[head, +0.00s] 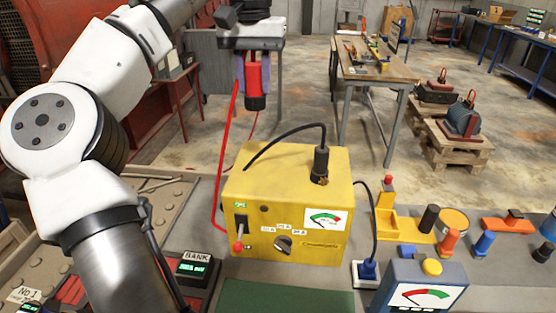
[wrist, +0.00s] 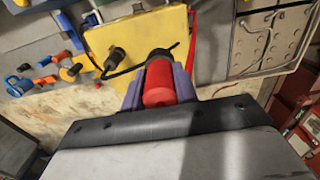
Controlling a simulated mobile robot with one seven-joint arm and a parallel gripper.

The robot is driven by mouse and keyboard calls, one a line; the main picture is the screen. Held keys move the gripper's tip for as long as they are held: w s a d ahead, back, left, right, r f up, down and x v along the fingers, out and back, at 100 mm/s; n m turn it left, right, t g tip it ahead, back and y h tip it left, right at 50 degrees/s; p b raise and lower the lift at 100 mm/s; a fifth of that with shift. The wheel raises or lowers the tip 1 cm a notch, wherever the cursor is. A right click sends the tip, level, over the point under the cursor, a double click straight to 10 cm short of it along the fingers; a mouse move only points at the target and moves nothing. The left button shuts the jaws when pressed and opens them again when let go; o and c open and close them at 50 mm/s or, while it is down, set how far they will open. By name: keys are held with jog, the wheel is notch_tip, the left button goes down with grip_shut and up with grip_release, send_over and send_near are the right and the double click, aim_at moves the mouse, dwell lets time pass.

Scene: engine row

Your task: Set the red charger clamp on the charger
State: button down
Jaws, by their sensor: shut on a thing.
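The red charger clamp (head: 255,82) is a red cylinder with a dark tip, held in the air behind and above the charger in the head view. My gripper (head: 253,72) is shut on it, with a purple finger at its side. In the wrist view the clamp (wrist: 160,84) sits between the two purple fingers of my gripper (wrist: 159,88), its dark end towards the charger. The yellow charger (head: 285,200) stands on the bench, with a black plug-like clamp (head: 321,163) upright on its top.
A blue meter box (head: 420,288) stands right of the charger, near a blue plug in a white socket (head: 367,270). A BANK display (head: 197,267) is at left. A green mat (head: 285,297) lies in front.

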notch_tip(320, 180, down, 19)
jog(key=shift+a+r, duration=0.1)
dwell(0.4)
jog(key=shift+s, duration=0.1)
jog(key=shift+f, duration=0.2)
jog(key=c, duration=1.1)
grip_release()
jog(key=shift+r, duration=0.1)
notch_tip(320, 180, up, 12)
jog(key=shift+r+b, duration=0.1)
jog(key=shift+b, duration=0.45)
